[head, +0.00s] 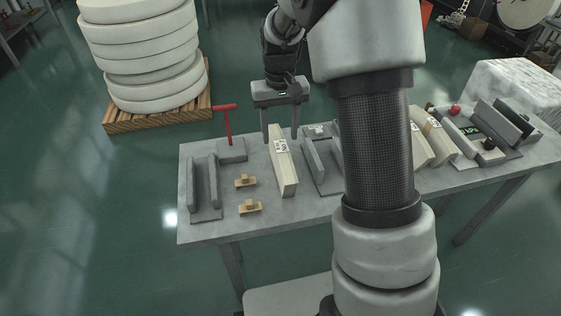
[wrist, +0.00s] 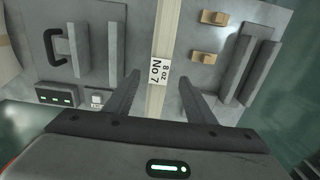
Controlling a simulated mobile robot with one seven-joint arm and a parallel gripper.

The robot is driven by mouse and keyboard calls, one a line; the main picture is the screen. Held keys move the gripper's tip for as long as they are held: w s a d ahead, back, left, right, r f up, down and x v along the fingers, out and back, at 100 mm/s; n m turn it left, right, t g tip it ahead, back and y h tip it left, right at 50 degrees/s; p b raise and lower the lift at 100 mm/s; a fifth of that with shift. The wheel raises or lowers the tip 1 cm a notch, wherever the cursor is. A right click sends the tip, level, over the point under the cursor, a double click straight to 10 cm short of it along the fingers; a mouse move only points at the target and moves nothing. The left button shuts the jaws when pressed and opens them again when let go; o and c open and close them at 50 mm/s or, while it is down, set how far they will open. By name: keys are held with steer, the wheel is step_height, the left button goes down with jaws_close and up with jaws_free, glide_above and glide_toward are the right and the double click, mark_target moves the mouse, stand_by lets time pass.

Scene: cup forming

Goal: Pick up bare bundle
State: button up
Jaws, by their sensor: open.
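The bundle (head: 284,172) is a long, pale block lying on the grey table, with a white label reading "8 oz No 7". The label and part of the bundle (wrist: 161,50) also show in the wrist view. My gripper (head: 281,138) is open over the bundle's far end. In the wrist view my gripper's fingers (wrist: 158,78) stand on either side of the bundle, with gaps between fingers and bundle. The near part of the bundle in the wrist view is hidden by my gripper's body.
Left of the bundle are two small tan blocks (head: 246,181), a grey two-walled holder (head: 205,190) and a red T-handle (head: 226,115). Right of it stands another grey holder (head: 315,165). Pale labelled bundles (head: 437,140) lie farther right, partly behind my arm.

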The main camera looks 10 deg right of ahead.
mark_target(281, 146)
steer(key=f, duration=0.5)
steer(key=f+b, duration=0.1)
steer(key=f, duration=0.2)
steer(key=shift+s+d+f, duration=0.1)
steer(key=shift+s, duration=0.15)
jaws_close()
